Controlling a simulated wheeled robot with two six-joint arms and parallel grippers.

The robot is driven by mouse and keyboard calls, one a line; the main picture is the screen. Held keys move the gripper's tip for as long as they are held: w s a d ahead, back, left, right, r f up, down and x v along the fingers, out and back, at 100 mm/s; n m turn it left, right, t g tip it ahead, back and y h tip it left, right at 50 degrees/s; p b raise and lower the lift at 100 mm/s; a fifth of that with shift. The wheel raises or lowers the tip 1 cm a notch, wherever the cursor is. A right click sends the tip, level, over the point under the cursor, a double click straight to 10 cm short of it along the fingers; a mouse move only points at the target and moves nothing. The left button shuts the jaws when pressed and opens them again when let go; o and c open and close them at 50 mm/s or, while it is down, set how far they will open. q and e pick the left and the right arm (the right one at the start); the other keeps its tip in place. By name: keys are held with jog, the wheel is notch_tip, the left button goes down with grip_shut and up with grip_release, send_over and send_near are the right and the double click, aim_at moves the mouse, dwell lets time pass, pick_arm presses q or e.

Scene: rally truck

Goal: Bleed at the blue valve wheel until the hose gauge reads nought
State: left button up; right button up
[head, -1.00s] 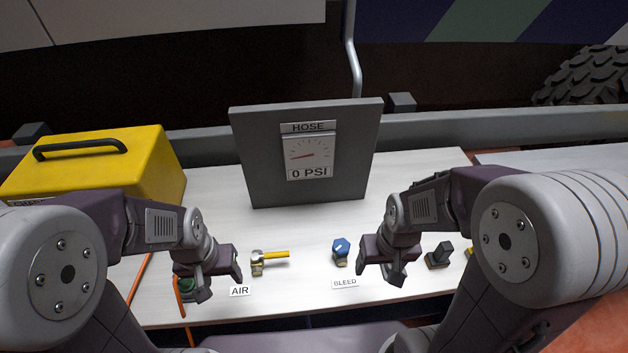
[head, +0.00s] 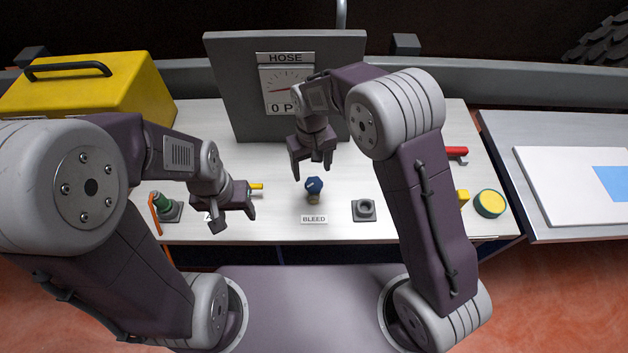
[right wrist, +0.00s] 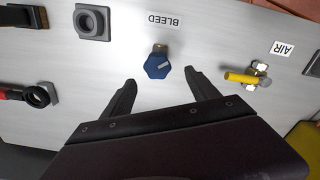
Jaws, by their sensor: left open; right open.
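The blue valve wheel (head: 314,186) stands on the bench behind the BLEED label (head: 314,219). It also shows in the right wrist view (right wrist: 157,66) with a white mark across its face. My right gripper (head: 312,172) is open and empty, pointing down just behind the wheel; in the right wrist view the wheel lies just beyond the fingertips, between their lines. The hose gauge (head: 283,78) is on the grey panel; its readout shows "0 P", the rest hidden by my right arm. My left gripper (head: 235,215) is open and empty, in front of the AIR valve's yellow lever (head: 257,188).
A green fitting (head: 162,202) with an orange hose stands left of my left gripper. A dark square socket (head: 364,208) sits right of the wheel. A red handle (head: 455,152) and a yellow-topped round piece (head: 489,203) are further right. A yellow case (head: 95,85) fills the back left.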

aim_at(314, 183)
jog(key=f, duration=0.6)
jog(key=shift+d+f+p, duration=0.1)
jog(key=shift+d+p, duration=0.2)
jog(key=shift+p, duration=0.1)
jog(key=shift+a+f, duration=0.15)
jog(key=shift+f, duration=0.25)
jog(key=shift+d, duration=0.2)
jog(key=c, duration=1.4)
